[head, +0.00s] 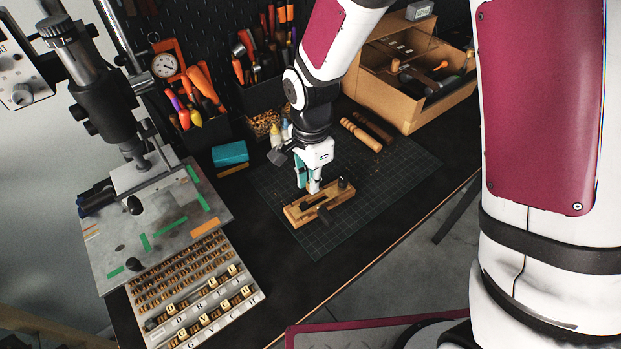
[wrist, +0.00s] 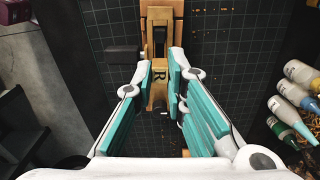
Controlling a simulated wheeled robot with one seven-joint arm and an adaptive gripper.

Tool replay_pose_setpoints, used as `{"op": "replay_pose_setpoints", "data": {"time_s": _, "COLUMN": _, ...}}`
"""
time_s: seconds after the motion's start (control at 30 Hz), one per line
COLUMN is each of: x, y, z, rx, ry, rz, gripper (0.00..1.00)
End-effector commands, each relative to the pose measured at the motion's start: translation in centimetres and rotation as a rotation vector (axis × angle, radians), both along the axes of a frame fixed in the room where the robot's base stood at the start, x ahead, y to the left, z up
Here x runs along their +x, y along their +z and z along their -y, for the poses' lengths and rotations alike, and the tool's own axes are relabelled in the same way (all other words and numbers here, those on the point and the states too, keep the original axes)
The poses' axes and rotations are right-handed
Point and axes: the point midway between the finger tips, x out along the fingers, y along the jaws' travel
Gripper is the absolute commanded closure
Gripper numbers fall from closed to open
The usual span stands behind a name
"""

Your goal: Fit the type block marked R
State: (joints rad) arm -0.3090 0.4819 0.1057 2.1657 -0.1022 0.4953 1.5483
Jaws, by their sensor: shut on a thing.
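The type block marked R (wrist: 159,92) is a brass-coloured block between my fingertips in the wrist view, its dark R facing the camera. My gripper (wrist: 160,78), with teal finger pads, is shut on it. In the head view my gripper (head: 313,187) points down over a wooden holder (head: 295,215) on the cutting mat. The holder also shows in the wrist view (wrist: 178,8), just beyond the block, with a slot along its middle and a dark knob at its left. Whether the block touches or sits in the holder I cannot tell.
A type tray (head: 246,291) with lettered rows and several blocks lies at the lower left, beside the stamping press (head: 150,235). Small bottles (head: 277,138), a teal box (head: 230,154) and wooden handles (head: 362,134) surround the cutting mat (head: 385,190). Its right part is clear.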

Motion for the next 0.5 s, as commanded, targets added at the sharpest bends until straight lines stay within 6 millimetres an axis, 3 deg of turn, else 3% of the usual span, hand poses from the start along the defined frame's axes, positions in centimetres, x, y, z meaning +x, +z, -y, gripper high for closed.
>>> {"op": "replay_pose_setpoints", "data": {"time_s": 0.5, "x": 0.0, "y": -1.5, "z": -0.1, "rx": 0.000, "ry": 0.002, "rz": -0.001, "gripper": 1.00}}
